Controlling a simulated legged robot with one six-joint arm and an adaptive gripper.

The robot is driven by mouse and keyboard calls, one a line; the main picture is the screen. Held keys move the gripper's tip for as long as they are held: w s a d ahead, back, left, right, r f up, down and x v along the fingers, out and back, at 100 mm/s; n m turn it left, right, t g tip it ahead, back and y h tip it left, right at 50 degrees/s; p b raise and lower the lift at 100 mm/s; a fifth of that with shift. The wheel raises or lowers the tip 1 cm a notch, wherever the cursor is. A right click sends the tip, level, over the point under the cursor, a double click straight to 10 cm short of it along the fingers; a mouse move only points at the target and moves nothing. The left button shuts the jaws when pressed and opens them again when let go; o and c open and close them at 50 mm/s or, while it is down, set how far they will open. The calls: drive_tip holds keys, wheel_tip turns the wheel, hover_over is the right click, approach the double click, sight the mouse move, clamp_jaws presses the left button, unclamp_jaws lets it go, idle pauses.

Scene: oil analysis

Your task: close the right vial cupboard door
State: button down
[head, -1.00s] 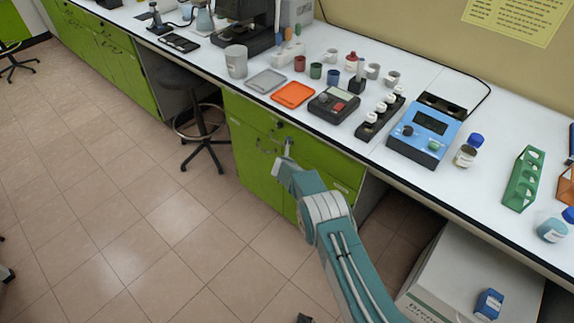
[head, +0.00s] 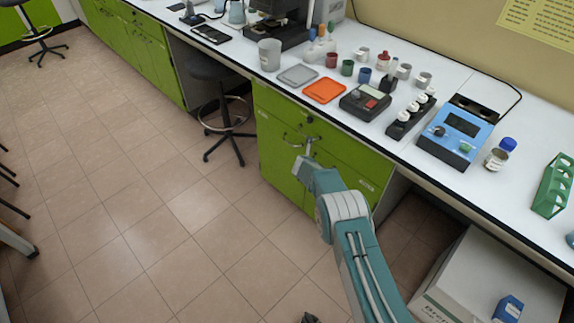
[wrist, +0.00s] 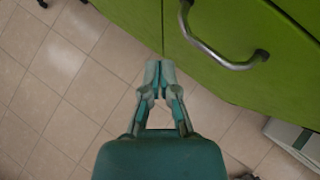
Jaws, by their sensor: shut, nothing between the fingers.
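The green cupboard (head: 284,153) stands under the white bench, with a drawer front above its doors. The right door (head: 328,178) is largely hidden behind my arm in the head view. In the wrist view the right door (wrist: 232,22) shows a curved metal handle (wrist: 216,52). It looks nearly flush with the left door (wrist: 137,15) at a dark upright seam; I cannot tell whether a small gap is left. My gripper (head: 308,146) is shut and empty before the cupboard. In the wrist view my gripper (wrist: 159,66) is just below the seam, left of the handle; contact is unclear.
A black stool (head: 225,110) stands left of the cupboard in the knee space. A large white box (head: 490,277) is on the floor at the right, under the bench. The bench top carries an orange tray (head: 324,91) and a blue instrument (head: 455,137).

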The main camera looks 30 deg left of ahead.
drive_tip(key=s+a+r, duration=0.1)
drive_tip(key=s+r, duration=0.6)
drive_tip(key=shift+a+r, duration=0.25)
drive_tip(key=shift+a, duration=0.05)
